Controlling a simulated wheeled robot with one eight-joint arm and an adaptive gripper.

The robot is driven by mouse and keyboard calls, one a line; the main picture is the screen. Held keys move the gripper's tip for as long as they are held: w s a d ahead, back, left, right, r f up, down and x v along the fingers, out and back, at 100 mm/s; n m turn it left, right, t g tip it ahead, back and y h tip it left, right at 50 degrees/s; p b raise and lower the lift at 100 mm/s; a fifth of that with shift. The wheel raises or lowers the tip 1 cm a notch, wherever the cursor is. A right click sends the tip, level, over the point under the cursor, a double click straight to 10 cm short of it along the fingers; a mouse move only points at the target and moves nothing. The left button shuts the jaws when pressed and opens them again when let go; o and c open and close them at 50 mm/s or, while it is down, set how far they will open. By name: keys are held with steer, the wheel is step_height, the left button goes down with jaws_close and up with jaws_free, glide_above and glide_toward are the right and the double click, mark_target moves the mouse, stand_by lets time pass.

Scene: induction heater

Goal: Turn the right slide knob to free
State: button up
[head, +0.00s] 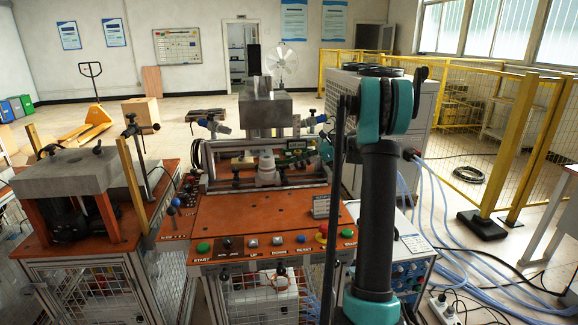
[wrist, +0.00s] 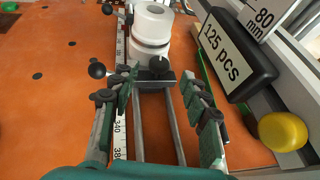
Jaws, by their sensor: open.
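A black slide knob (wrist: 158,68) shows in the wrist view on a pair of parallel metal rails, just in front of a white cylinder (wrist: 150,28). My gripper (wrist: 160,77) is open, with one green-padded finger on each side of the rails. The knob lies between the fingertips with nothing gripped; I cannot tell whether either fingertip touches it. The knob's free or locked setting cannot be read. In the head view, the white cylinder (head: 267,168) stands on the orange-topped machine (head: 240,212). My arm blocks part of the machine's right side, and the knob is too small to make out.
In the wrist view, a black counter marked 125 pcs (wrist: 226,52) and a yellow knob (wrist: 283,131) lie close on the right. A ruler (wrist: 119,130) runs along the left, near a black ball knob (wrist: 97,70). The orange plate (wrist: 45,90) farther left is open.

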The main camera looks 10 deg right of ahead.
steer(key=v, duration=0.7)
steer(key=shift+d, duration=0.3)
steer(key=shift+s+r, duration=0.1)
steer(key=shift+s, duration=0.1)
steer(key=m+t+h, duration=0.2)
steer(key=m+t, duration=0.2)
steer(key=t, duration=0.1)
glide_toward(283, 166)
steer(key=shift+m, duration=0.3)
steer(key=x, duration=0.8)
steer(key=shift+a, duration=0.15)
steer(key=shift+c, duration=0.2)
